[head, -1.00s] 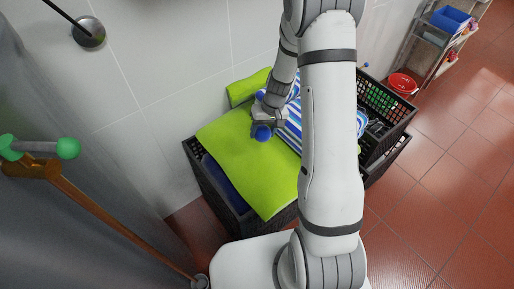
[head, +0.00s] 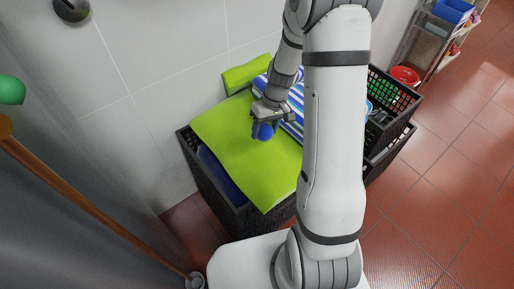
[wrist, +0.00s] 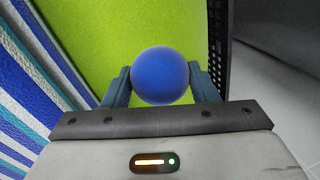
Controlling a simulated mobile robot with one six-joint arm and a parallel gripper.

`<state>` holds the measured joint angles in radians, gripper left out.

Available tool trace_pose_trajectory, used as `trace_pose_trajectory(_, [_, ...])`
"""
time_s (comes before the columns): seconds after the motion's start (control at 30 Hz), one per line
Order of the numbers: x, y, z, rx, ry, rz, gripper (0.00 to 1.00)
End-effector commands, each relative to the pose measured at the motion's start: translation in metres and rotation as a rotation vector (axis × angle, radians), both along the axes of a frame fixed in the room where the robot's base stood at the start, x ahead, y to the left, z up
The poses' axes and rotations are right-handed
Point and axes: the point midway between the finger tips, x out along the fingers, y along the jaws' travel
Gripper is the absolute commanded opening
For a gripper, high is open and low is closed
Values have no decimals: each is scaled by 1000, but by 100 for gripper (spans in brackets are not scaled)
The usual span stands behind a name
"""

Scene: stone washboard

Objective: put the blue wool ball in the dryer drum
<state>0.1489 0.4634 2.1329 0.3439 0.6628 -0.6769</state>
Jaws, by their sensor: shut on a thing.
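The blue wool ball (wrist: 160,76) sits between the two fingers of my gripper (wrist: 160,88) in the wrist view, with a finger against each side. My gripper (head: 264,126) is shut on it. In the head view the ball (head: 265,132) shows at the fingertips, over the lime green cloth (head: 235,150). Whether the ball touches the cloth or is just above it I cannot tell. The dryer drum is not recognisable in either view.
A dark crate (head: 222,205) stands under the green cloth against the tiled wall. A blue and white striped cloth (wrist: 40,90) lies beside it. Another black crate (head: 392,95) is at right. A rack (head: 440,40) and red basin (head: 404,75) stand beyond, with open red floor at right.

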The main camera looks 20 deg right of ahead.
Motion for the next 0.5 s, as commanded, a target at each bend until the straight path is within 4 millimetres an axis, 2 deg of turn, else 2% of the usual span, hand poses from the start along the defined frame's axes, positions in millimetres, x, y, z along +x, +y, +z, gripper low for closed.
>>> trace_pose_trajectory(0.03, [-1,0,-12,1,5,-2,28])
trace_pose_trajectory(0.1, [0,0,-23,1,3,-2,28])
trace_pose_trajectory(0.37, [0,0,-45,1,2,-4,28])
trace_pose_trajectory(0.5, [0,-1,-67,1,3,-4,28])
